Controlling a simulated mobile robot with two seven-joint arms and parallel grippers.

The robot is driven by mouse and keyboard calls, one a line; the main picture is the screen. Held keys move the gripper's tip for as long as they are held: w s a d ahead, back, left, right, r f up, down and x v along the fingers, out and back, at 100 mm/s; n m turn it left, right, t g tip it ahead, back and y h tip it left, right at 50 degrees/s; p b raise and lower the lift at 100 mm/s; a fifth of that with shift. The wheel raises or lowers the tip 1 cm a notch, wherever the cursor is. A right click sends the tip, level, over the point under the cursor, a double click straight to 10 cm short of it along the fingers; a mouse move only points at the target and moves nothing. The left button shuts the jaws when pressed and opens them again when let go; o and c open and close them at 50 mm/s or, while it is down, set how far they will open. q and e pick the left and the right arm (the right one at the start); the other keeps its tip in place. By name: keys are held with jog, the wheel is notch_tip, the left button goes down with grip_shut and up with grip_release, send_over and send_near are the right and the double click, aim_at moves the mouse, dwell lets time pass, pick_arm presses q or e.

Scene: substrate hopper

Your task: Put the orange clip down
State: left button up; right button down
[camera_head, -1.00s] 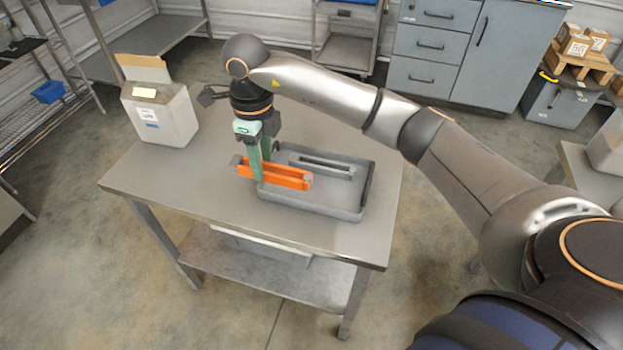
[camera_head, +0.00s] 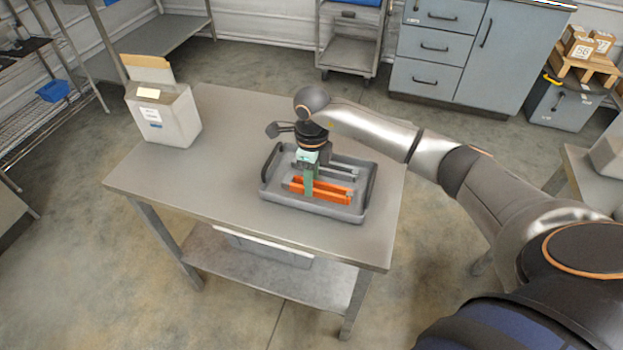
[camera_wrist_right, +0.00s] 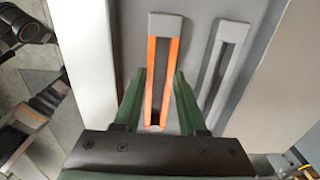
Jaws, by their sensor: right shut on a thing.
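The orange clip (camera_head: 333,194) is a long narrow piece, in the grey tray (camera_head: 277,199) on the steel table. In the right wrist view the clip (camera_wrist_right: 151,80) runs lengthwise between the green fingers, with a grey end. My right gripper (camera_head: 309,192) is shut on the clip near its left end, fingers pointing down inside the tray. The same gripper shows in the wrist view (camera_wrist_right: 156,110). Whether the clip touches the tray floor cannot be told. A similar grey clip (camera_head: 340,170) lies behind it in the tray. My left gripper is out of view.
A white box (camera_head: 172,118) with an open flap stands at the table's back left. The table top (camera_head: 200,190) is clear left of the tray. A grey bin sits on the shelf below (camera_head: 265,250).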

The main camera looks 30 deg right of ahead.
jog(key=shift+c, duration=2.3)
grip_release()
jog(key=shift+f, duration=0.1)
notch_tip(320, 180, up, 12)
